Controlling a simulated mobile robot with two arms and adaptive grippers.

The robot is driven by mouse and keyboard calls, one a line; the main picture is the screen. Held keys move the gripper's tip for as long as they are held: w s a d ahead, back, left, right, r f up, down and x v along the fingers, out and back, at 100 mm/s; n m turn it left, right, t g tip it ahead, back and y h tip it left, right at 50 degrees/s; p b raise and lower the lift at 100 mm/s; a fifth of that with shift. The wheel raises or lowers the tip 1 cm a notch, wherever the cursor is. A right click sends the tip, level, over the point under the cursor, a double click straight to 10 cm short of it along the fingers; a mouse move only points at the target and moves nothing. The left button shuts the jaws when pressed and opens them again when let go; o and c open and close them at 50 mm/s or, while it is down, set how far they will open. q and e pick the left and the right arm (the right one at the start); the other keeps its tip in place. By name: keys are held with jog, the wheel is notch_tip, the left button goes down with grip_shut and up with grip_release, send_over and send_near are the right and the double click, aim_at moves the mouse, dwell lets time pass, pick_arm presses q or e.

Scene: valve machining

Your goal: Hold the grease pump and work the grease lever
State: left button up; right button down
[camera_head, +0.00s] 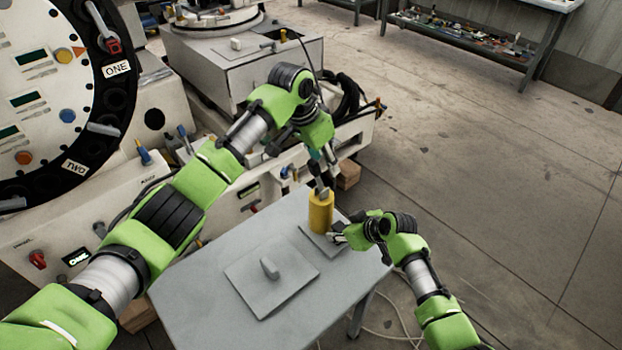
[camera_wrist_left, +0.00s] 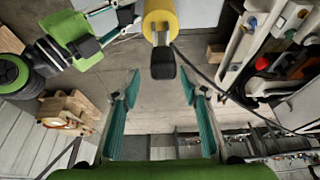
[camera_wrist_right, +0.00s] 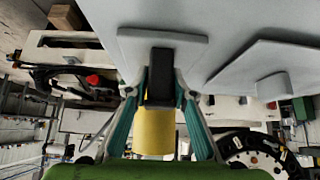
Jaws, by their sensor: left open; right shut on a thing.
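The grease pump (camera_head: 320,214) is a yellow cylinder standing upright near the far right corner of the grey table. Its yellow body also shows in the right wrist view (camera_wrist_right: 154,132) and at the top of the left wrist view (camera_wrist_left: 160,16). My right gripper (camera_head: 341,236) is low at the pump's side, shut on it, with its fingertips on either side of a black part. The grease lever (camera_wrist_left: 163,63) appears as a dark block at the pump's end. My left gripper (camera_wrist_left: 160,85) is open above the pump, its fingers on either side of the lever, apart from it.
The grey table (camera_head: 190,300) carries a flat plate (camera_head: 250,288) with a small raised block, left of the pump. A machine with a large round dial (camera_head: 40,120) stands at the left and behind. The floor right of the table is mostly open, with a loose cable.

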pick_arm(q)
notch_tip(320, 180, up, 6)
jog(key=w+d, duration=0.1)
jog(key=shift+w+d+r, duration=0.15)
jog(key=shift+w+d, duration=0.15)
jog(key=shift+r, duration=0.15)
jog(key=v, duration=1.1)
jog(key=shift+a+r, duration=0.2)
jog(key=shift+r, duration=0.1)
jog(key=shift+c, duration=0.8)
jog(key=g+y, duration=0.1)
jog(key=g, duration=0.1)
send_over(309, 162)
jog(key=a, duration=0.1)
notch_tip(309, 162, down, 9)
jog(key=shift+d+f, duration=0.2)
jog(key=shift+f, duration=1.25)
jog(key=shift+d+f, duration=0.15)
jog(key=shift+f, duration=1.3)
jog(key=shift+d+f, duration=0.2)
jog(key=shift+f, duration=1.2)
